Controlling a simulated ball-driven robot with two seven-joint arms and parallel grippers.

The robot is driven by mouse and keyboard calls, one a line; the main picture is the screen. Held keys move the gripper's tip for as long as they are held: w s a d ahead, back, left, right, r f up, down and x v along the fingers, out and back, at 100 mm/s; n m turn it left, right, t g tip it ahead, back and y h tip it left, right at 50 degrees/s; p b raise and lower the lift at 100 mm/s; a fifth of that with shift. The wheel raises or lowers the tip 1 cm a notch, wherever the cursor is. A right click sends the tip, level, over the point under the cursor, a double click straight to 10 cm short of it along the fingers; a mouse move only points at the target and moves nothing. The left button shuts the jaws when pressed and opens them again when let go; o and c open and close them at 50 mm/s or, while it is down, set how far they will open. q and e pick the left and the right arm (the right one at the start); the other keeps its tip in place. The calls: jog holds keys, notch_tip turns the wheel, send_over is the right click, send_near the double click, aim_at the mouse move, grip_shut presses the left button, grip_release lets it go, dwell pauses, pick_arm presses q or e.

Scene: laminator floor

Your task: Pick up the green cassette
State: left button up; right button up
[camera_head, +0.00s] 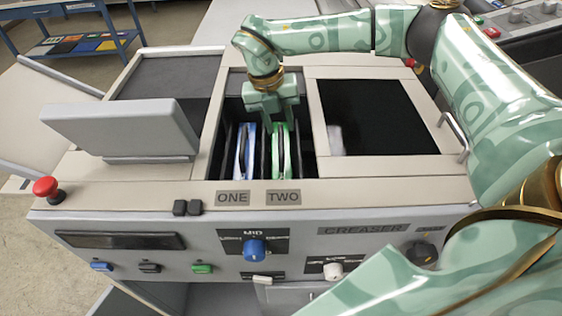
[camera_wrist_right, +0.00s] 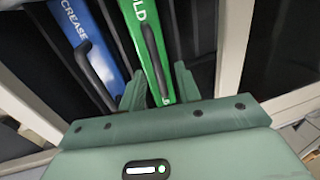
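The green cassette (camera_head: 281,158) stands upright in the open bay, in the slot above the label TWO. It has a dark handle along its top edge. In the right wrist view the green cassette (camera_wrist_right: 146,45) shows the letters "LD". My right gripper (camera_head: 272,117) points down at its far end from above. In the wrist view the right gripper's fingers (camera_wrist_right: 158,84) are apart, one on each side of the green cassette, with gaps beside it. Whether they touch it lower down is hidden. My left gripper is not in view.
A blue cassette (camera_head: 245,155) stands close on the left, above the label ONE; it also shows in the wrist view (camera_wrist_right: 84,45). Bay walls and dark dividers flank both. A grey raised panel (camera_head: 120,130) is at left, a red button (camera_head: 46,187) at the front left corner.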

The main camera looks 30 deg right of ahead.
aim_at(280, 137)
jog(key=f, duration=0.5)
jog(key=shift+s+d+f, duration=0.15)
jog(key=shift+s, duration=0.1)
grip_shut()
dwell(1.1)
